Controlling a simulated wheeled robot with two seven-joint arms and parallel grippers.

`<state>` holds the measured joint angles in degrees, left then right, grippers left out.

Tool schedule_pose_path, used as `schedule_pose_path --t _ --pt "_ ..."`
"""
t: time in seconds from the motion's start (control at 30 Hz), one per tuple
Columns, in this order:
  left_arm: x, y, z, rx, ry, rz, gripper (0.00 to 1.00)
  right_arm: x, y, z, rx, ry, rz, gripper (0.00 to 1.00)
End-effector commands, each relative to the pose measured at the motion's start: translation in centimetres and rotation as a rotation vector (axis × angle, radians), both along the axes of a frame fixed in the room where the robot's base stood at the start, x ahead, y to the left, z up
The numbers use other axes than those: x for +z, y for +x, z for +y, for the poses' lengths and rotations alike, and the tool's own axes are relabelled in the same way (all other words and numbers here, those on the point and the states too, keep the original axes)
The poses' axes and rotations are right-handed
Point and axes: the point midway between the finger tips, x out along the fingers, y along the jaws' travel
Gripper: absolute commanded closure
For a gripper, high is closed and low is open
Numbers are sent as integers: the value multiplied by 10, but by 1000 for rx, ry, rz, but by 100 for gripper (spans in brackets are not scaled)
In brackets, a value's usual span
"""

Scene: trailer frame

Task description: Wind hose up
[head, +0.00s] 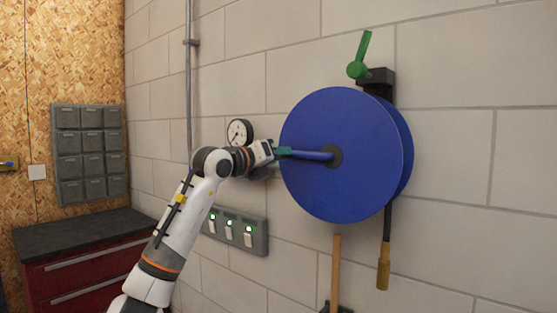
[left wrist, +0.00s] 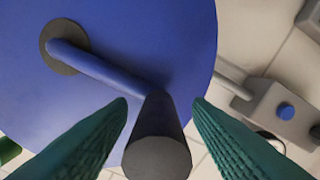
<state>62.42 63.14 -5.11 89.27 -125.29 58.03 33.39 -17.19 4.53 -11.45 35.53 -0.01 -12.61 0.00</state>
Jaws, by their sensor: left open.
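A blue hose reel (head: 345,185) is mounted on the block wall in the head view. Its blue crank arm (head: 310,155) runs left from the dark hub at the disc's middle. The crank also shows in the left wrist view (left wrist: 105,72), ending in a dark round handle (left wrist: 157,145). My left gripper (head: 284,152) is at the crank's outer end. Its green fingers (left wrist: 160,112) are open, one on each side of the handle. The hose (head: 386,223) hangs below the reel at the right and ends in a brown nozzle (head: 383,268). My right gripper is not in view.
A green lever (head: 361,56) sits above the reel. A round gauge (head: 239,132) and a grey panel with lit switches (head: 236,229) are on the wall near my left arm. A wooden handle (head: 335,272) stands below the reel. A red cabinet (head: 85,265) is at the left.

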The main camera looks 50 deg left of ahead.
Motion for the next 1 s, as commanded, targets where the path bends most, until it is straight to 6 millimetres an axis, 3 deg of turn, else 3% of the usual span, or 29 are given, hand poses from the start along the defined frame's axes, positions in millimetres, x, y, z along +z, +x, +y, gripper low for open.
schedule_pose_path --t 0.3,0.5,0.7,1.0 --pt "-6 -67 -7 4 6 0 54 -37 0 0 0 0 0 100" --pt "-4 -97 -10 3 4 2 54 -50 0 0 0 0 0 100" --pt "-2 -107 -12 0 2 4 54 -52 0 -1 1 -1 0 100" --pt "-1 -107 -12 0 2 4 54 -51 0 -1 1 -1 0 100"
